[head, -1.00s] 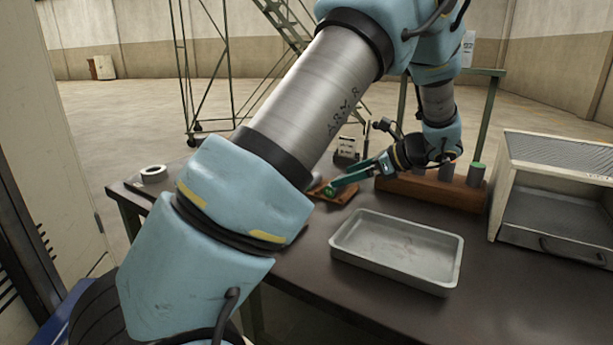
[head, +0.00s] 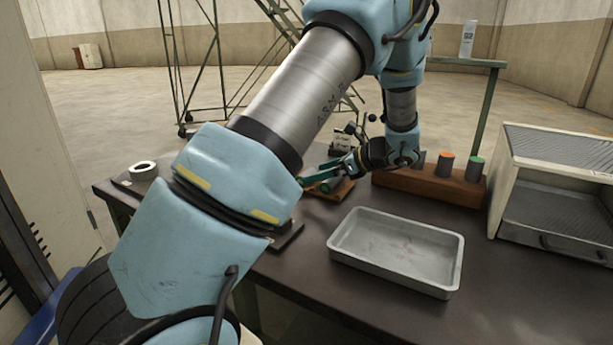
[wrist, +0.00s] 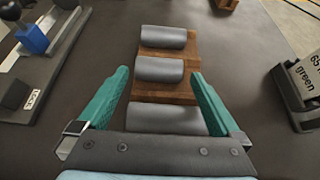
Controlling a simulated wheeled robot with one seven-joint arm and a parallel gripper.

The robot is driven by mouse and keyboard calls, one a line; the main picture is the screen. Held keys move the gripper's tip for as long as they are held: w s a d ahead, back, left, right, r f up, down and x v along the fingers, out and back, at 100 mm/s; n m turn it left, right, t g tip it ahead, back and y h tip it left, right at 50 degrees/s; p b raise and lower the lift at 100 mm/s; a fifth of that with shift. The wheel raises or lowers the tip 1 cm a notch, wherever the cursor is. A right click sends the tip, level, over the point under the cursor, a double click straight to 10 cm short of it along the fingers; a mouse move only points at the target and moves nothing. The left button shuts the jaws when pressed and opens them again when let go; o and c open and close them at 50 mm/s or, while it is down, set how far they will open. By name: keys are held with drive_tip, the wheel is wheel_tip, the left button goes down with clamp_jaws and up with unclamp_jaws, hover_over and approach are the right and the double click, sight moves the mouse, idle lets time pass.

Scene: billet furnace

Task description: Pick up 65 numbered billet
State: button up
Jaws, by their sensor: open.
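Three dark grey billets lie across a small wooden rack (wrist: 190,88) in the wrist view: a far billet (wrist: 164,37), a middle billet (wrist: 160,69) and a near billet (wrist: 165,119). No numbers show on them. My gripper (wrist: 160,74) is open and empty, with its teal fingers on either side of the rack and the tips about level with the middle billet. The near billet is partly hidden by the gripper body. In the head view my gripper (head: 318,179) is over the rack, hiding much of it. A card (wrist: 309,75) to the right reads "65" and "green".
A wooden block (head: 425,187) holds upright billets, one orange-topped (head: 445,165) and one green-topped (head: 474,169). An empty metal tray (head: 340,246) lies in front. A furnace box (head: 555,190) stands at right. A fixture with a blue block (wrist: 33,40) is left of the rack.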

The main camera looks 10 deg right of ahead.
drive_tip(key=x, duration=0.3)
drive_tip(key=shift+a+f, duration=0.1)
drive_tip(key=shift+a, duration=0.05)
clamp_jaws()
idle(0.6)
